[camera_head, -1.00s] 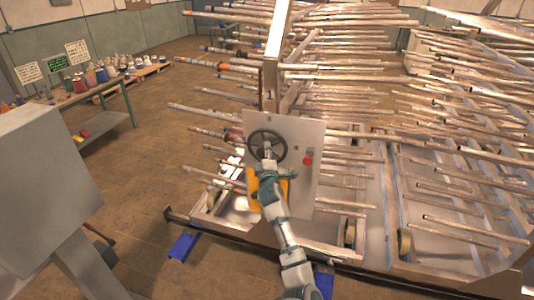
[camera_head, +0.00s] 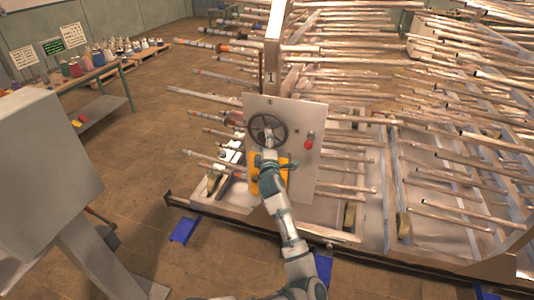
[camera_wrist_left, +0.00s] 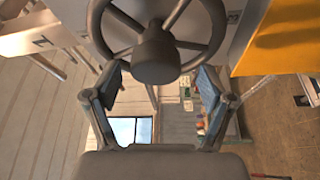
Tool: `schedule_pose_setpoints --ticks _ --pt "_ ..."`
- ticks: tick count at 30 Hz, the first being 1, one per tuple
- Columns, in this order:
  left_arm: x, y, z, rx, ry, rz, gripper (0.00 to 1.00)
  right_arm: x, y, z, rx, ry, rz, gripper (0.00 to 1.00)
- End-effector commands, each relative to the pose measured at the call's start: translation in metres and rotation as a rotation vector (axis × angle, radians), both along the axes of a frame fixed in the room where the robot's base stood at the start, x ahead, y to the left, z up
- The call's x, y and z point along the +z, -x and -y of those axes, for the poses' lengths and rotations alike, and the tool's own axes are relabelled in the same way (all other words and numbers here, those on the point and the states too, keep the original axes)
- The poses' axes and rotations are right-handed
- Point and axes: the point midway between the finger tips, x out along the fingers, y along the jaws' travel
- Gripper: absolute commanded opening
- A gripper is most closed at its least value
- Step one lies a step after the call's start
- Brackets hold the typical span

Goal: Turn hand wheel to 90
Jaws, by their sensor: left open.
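The hand wheel (camera_head: 268,117) is a dark round rim with spokes, mounted on a pale upright panel (camera_head: 310,180). In the left wrist view the wheel's thick hub (camera_wrist_left: 156,52) and spokes fill the top middle. My left gripper (camera_head: 268,141) is at the front of the wheel, around its lower middle. In the left wrist view its two fingers (camera_wrist_left: 160,75) are spread wide, one on each side of the hub, with gaps between them and the hub. Nothing is held. Whether a finger touches the rim or a spoke cannot be told. My right gripper is not in view.
A red knob (camera_head: 309,141) sits on the panel right of the wheel, and a yellow-orange part (camera_head: 282,183) below it. A rack of long metal rods (camera_head: 440,130) stands behind and right. A grey box (camera_head: 45,165) stands at left. Open floor lies between.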

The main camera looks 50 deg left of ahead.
Motion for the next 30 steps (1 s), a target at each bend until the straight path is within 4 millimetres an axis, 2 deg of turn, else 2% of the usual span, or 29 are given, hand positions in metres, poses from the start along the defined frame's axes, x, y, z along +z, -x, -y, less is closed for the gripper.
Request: schedule_pose_setpoints --ticks 6,12,30 --pt "-0.005 0.030 0.041 0.000 0.001 -0.001 0.82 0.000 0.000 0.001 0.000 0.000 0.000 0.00" --pt "-0.008 0.046 0.063 -0.001 0.002 -0.001 0.82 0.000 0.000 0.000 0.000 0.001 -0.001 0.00" --pt "-0.008 0.051 0.068 0.001 0.001 0.000 0.82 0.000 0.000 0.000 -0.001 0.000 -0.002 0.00"
